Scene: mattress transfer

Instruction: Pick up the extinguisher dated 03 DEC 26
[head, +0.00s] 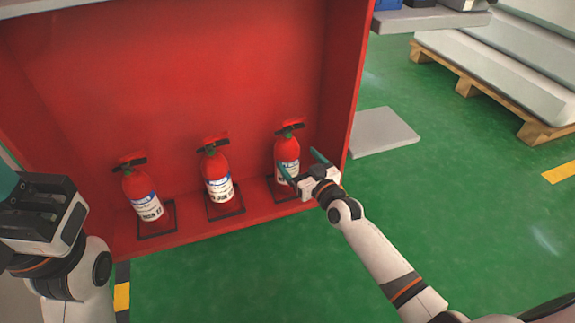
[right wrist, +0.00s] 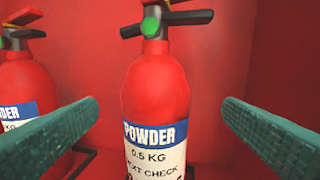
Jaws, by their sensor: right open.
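Three red extinguishers with white-and-blue labels stand upright in a row in the red cabinet: left (head: 142,193), middle (head: 217,175) and right (head: 287,156). The middle label seems to read "JUN"; the left date is too small to be sure of. My right gripper (head: 301,164) is open at the right extinguisher, its teal fingers on either side. In the right wrist view this extinguisher (right wrist: 155,95) shows "POWDER 0.5 KG" and "NEXT CHECK", with the date cut off below. Gaps show between both fingers and its body. My left gripper (head: 38,215) is at the left edge, its fingers mostly out of frame.
The red cabinet (head: 190,70) has a back wall and side walls; its right wall is close beside my right gripper. Dark square stands (head: 158,231) hold the extinguishers. Green floor lies in front. A grey slab (head: 383,130) and a wooden pallet (head: 470,82) are at the right.

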